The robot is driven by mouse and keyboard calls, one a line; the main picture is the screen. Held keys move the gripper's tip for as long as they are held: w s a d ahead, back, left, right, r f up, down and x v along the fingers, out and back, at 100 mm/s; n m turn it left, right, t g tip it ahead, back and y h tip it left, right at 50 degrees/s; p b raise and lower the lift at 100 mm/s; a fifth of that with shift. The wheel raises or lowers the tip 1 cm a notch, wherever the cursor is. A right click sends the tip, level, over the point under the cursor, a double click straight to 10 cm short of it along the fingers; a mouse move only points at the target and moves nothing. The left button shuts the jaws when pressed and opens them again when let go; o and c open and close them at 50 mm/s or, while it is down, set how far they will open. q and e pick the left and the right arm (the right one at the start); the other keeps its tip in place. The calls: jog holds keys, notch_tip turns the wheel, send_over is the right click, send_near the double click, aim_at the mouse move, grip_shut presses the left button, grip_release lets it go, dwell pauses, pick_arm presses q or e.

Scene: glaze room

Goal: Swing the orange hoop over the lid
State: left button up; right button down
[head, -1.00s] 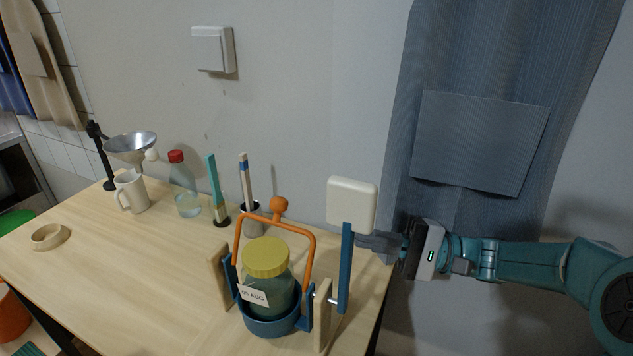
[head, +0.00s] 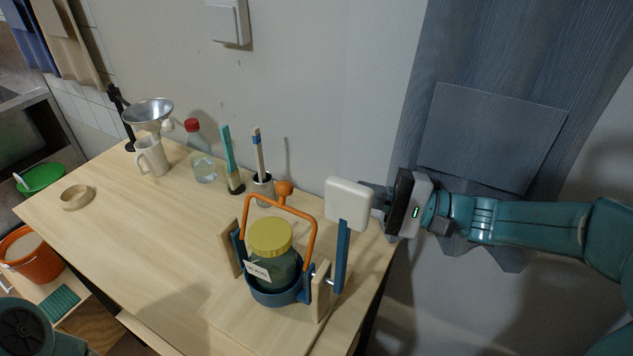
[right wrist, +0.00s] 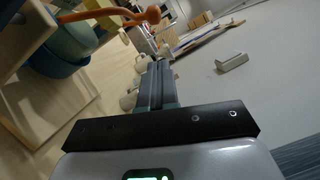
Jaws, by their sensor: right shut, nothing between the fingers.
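The orange hoop (head: 311,245) with its round knob (head: 284,188) stands upright behind a glass jar (head: 283,266) and rises above the jar's yellow lid (head: 270,236). The jar sits in a blue cup (head: 275,297) between two wooden posts. A blue bar (head: 342,258) at the right carries a white square pad (head: 348,204). My right gripper (head: 377,200) is shut and empty at the pad's right edge, its tips partly hidden; I cannot tell whether it touches. In the right wrist view its closed fingers (right wrist: 158,85) show, with the hoop (right wrist: 100,14) at upper left. My left gripper is out of view.
Behind the jar stand a brush pot (head: 262,188), a teal-handled brush (head: 230,155), a red-capped bottle (head: 203,165) and a mug (head: 153,157) by a funnel (head: 148,112). A wooden ring (head: 77,197) lies at the left. The table's left middle is clear.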

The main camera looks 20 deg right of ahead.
aim_at(302, 213)
jog(key=a+r+n+b, duration=0.1)
jog(key=a, duration=0.2)
jog(key=s+a+r+n+b, duration=0.1)
jog(key=a+n+b, duration=0.1)
jog(key=a, duration=0.1)
jog(key=s+a+r+n+h+b, duration=0.1)
jog(key=a+b, duration=0.1)
jog(key=a, duration=0.1)
jog(key=shift+s+a+r+g, duration=0.1)
jog(key=shift+s+g, duration=0.1)
jog(key=shift+g, duration=0.2)
jog(key=shift+s+a+r+n+b, duration=0.35)
jog(key=shift+r+n+b, duration=0.15)
jog(key=shift+n, duration=0.3)
jog(key=shift+w, duration=0.1)
